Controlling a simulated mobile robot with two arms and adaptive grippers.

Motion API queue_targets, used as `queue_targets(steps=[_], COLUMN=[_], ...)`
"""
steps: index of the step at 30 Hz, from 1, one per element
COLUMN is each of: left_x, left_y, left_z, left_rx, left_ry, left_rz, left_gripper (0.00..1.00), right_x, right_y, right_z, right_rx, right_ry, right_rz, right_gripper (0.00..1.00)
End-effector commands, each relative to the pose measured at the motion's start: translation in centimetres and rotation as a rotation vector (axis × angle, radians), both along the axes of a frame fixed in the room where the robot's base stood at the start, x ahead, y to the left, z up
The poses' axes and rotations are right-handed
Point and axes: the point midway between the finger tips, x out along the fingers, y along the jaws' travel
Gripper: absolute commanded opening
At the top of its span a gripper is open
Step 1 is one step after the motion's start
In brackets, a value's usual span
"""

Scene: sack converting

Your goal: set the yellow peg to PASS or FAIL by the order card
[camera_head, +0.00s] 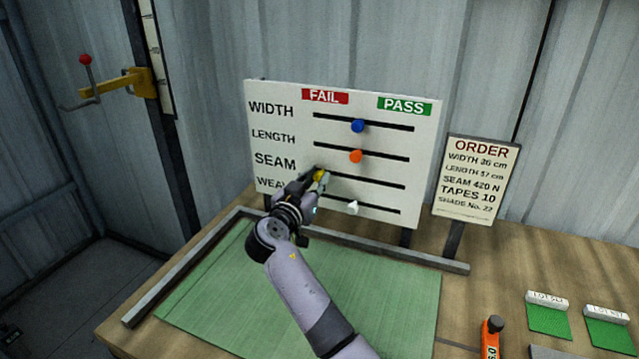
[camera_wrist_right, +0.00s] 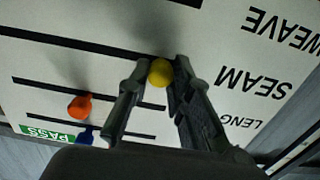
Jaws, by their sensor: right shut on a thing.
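The white board (camera_head: 262,100) has a red FAIL label (camera_head: 325,96) at the left and a green PASS label (camera_head: 404,106) at the right. The yellow peg (camera_head: 320,175) sits at the left, FAIL end of the SEAM slot. My right gripper (camera_head: 318,180) is shut on it; in the wrist view the yellow peg (camera_wrist_right: 160,71) shows between the two fingers (camera_wrist_right: 158,80). The order card (camera_head: 476,180) at the right reads WIDTH 36 cm, LENGTH 57 cm, SEAM 420 N, TAPES 10, SHADE No. 22. My left gripper is not in view.
The blue peg (camera_head: 358,126) and orange peg (camera_head: 356,156) sit mid-slot in the rows above. The white peg (camera_head: 353,207) is in the WEAVE row below, close to my gripper. A green mat (camera_head: 390,300) lies in front.

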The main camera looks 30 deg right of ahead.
Motion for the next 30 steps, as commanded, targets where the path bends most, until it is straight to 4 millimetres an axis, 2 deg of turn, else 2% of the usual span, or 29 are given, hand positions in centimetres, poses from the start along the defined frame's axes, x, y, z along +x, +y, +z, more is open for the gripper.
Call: queue_targets(steps=[2, 3, 11, 21, 30], left_x=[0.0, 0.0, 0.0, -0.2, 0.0], left_y=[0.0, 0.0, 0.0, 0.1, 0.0], left_z=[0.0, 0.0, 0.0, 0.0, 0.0], left_rx=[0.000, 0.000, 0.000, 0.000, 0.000], left_ry=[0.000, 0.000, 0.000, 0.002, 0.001], left_rz=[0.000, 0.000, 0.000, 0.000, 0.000], left_gripper=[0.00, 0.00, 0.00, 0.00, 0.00], right_x=[0.1, 0.1, 0.1, -0.1, -3.0], right_y=[0.2, 0.2, 0.2, 0.3, 3.8], right_z=[0.1, 0.1, 0.1, 0.1, 0.0], right_rx=[0.001, 0.001, 0.000, 0.001, 0.003], right_ry=[-0.003, -0.003, -0.004, -0.002, -0.002], right_rz=[0.006, 0.007, 0.005, 0.004, 0.007], right_gripper=[0.00, 0.22, 0.40, 0.40, 0.40])
